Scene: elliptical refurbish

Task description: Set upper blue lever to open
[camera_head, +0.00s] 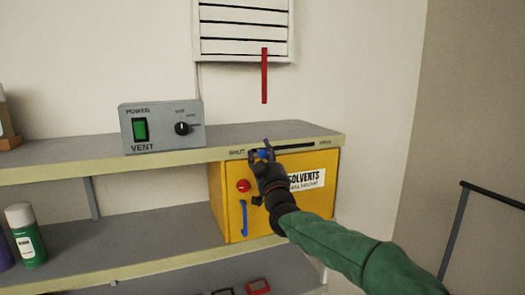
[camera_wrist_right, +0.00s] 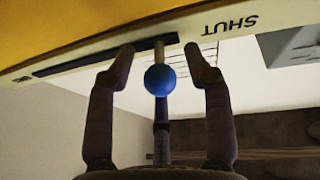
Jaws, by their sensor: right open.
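The upper blue lever has a round blue knob (camera_wrist_right: 160,80) on a stem in a dark slot (camera_head: 294,147) along the upper shelf's front edge. The lever stands at the slot's SHUT end; the OPEN label (camera_head: 326,141) is at the right end. My right gripper (camera_head: 262,153) is at the lever and partly hides it in the head view. In the right wrist view, my right gripper (camera_wrist_right: 160,53) is open, with one finger on each side of the knob and visible gaps between. My left gripper is not in view.
Below the slot is a yellow solvents cabinet (camera_head: 228,207) with a red knob (camera_head: 243,186) and a separate blue handle (camera_head: 244,217). A grey vent box (camera_head: 162,126) stands on the upper shelf. A red strip (camera_head: 264,76) hangs below the wall vent (camera_head: 243,28). A green spray can (camera_head: 30,245) stands lower left.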

